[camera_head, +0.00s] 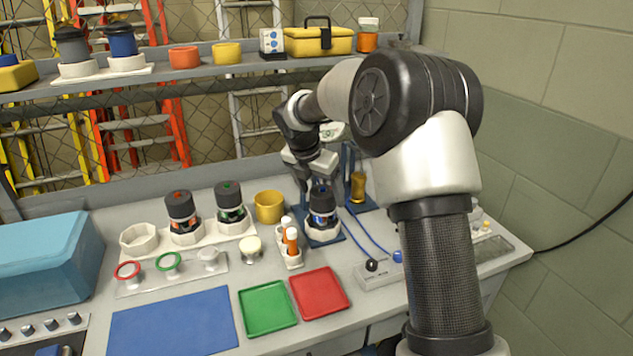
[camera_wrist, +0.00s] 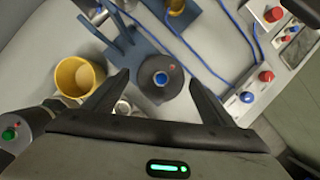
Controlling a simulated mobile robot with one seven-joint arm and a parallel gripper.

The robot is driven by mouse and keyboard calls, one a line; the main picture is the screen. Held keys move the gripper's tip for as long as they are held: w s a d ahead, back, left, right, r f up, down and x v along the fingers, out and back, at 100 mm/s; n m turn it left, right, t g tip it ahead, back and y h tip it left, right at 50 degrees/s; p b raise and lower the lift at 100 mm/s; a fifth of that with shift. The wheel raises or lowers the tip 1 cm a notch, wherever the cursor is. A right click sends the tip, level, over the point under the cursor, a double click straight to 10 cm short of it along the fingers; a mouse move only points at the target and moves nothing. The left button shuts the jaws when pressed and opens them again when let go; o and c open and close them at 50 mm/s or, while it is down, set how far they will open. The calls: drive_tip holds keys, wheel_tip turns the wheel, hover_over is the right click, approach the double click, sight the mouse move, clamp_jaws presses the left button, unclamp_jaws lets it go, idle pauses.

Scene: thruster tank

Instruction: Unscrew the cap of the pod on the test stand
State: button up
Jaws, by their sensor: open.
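The pod on the test stand (camera_head: 322,208) is dark with a blue-marked cap and stands upright in a white holder on a blue base. In the wrist view its round dark cap (camera_wrist: 158,80) shows from above, with a blue centre. My gripper (camera_head: 318,178) is above the pod, pointing down. In the wrist view my gripper's (camera_wrist: 157,84) two fingers are spread, one on each side of the cap, with visible gaps. The cap appears seated on the pod. The head view does not clearly show the fingertips' height against the cap.
A yellow cup (camera_head: 269,206) and a rack of orange-and-white tubes (camera_head: 291,246) stand left of the pod. Two other pods, red-marked (camera_head: 181,211) and green-marked (camera_head: 230,202), stand farther left. A control box (camera_head: 378,272) is cabled at right. The blue mat (camera_head: 172,322) is clear.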

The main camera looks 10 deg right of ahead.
drive_tip(key=shift+x, duration=0.9)
drive_tip(key=c, duration=1.1)
drive_tip(key=o, duration=0.3)
drive_tip(key=shift+c, duration=1.3)
drive_tip(key=shift+r, duration=0.15)
drive_tip(key=shift+n+p, duration=0.4)
drive_tip(key=shift+p, duration=0.05)
drive_tip(key=shift+n+y+p, duration=0.4)
drive_tip(key=shift+n+p, duration=0.4)
drive_tip(key=shift+p, duration=0.05)
drive_tip(key=shift+n+t+y+p, duration=0.45)
drive_tip(key=shift+n+p, duration=0.85)
drive_tip(key=shift+p, duration=0.55)
